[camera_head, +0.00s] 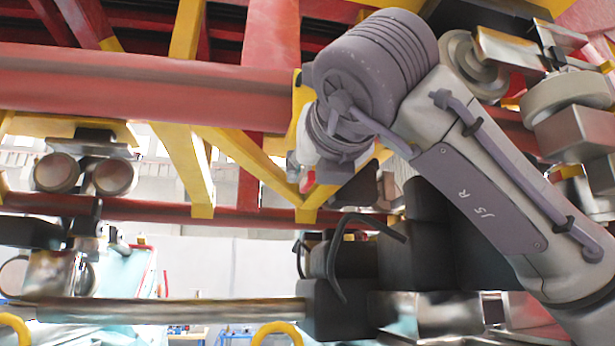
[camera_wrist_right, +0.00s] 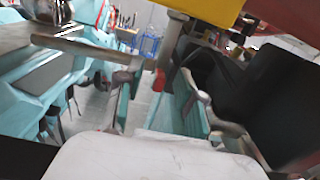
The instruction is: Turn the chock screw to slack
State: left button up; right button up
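My right arm crosses the head view from the lower right, and its wrist bends down near the yellow frame. My right gripper is largely hidden behind that wrist there. In the right wrist view, my right gripper (camera_wrist_right: 160,92) has its two fingers apart, with floor showing through the gap. A grey metal rod (camera_wrist_right: 174,38) comes down from above near the gap, with a small red piece (camera_wrist_right: 160,81) at its lower end. I cannot tell whether this is the chock screw, nor whether the fingers touch it. My left gripper is not in view.
A red beam (camera_head: 140,88) and yellow struts (camera_head: 186,165) run above and behind my arm. Below are a long metal rod (camera_head: 175,311), a black block (camera_head: 338,308) and a bent black bar (camera_head: 340,262). Round wheels (camera_head: 112,178) hang at the left.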

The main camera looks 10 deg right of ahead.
jog(key=s, duration=0.8)
jog(key=shift+s, duration=0.25)
